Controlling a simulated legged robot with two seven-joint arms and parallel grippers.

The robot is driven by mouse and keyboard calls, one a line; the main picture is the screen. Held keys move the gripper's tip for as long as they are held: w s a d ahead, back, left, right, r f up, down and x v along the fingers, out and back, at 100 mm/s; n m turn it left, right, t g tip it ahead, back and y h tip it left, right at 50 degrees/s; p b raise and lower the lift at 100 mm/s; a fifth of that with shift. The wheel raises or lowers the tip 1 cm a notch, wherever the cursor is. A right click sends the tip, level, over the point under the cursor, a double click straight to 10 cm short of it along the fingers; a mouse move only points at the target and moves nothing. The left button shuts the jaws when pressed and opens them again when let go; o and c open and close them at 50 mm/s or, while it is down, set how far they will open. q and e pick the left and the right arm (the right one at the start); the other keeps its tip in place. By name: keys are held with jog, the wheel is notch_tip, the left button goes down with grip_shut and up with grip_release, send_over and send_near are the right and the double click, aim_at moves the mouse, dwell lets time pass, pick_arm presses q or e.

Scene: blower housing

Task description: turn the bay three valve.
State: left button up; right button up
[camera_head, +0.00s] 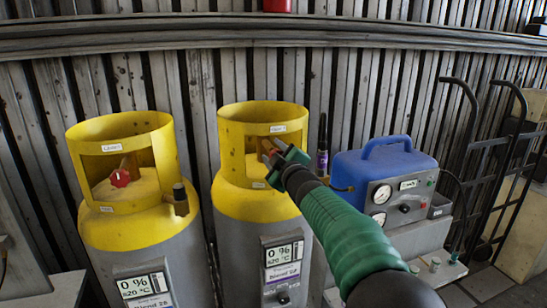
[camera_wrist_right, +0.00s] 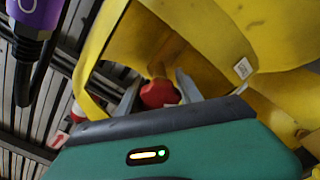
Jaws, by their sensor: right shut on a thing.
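Two grey cylinders with yellow collars stand side by side in the head view, a left cylinder (camera_head: 135,225) and a middle cylinder (camera_head: 258,190). The left one has a red valve knob (camera_head: 120,178) inside its collar. My right gripper (camera_head: 268,150) reaches into the collar opening of the middle cylinder. In the right wrist view, my right gripper's fingers (camera_wrist_right: 157,95) are shut around a red valve knob (camera_wrist_right: 160,93) inside the yellow collar (camera_wrist_right: 215,35). My left gripper is not in view.
A blue machine (camera_head: 385,170) with gauges stands right of the middle cylinder. A black hand truck (camera_head: 490,165) leans at the far right. A purple-labelled dark hose end (camera_head: 322,150) is behind my right arm; a purple connector (camera_wrist_right: 35,20) shows in the wrist view.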

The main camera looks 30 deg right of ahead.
jog(key=shift+f, duration=0.15)
dwell(0.3)
jog(key=o, duration=1.1)
jog(key=shift+c, duration=0.2)
jog(key=shift+o, duration=1.4)
jog(key=shift+a, duration=0.1)
jog(key=shift+s, duration=0.1)
jog(key=shift+s, duration=0.35)
jog(key=b+v, duration=0.3)
jog(key=v, duration=1.3)
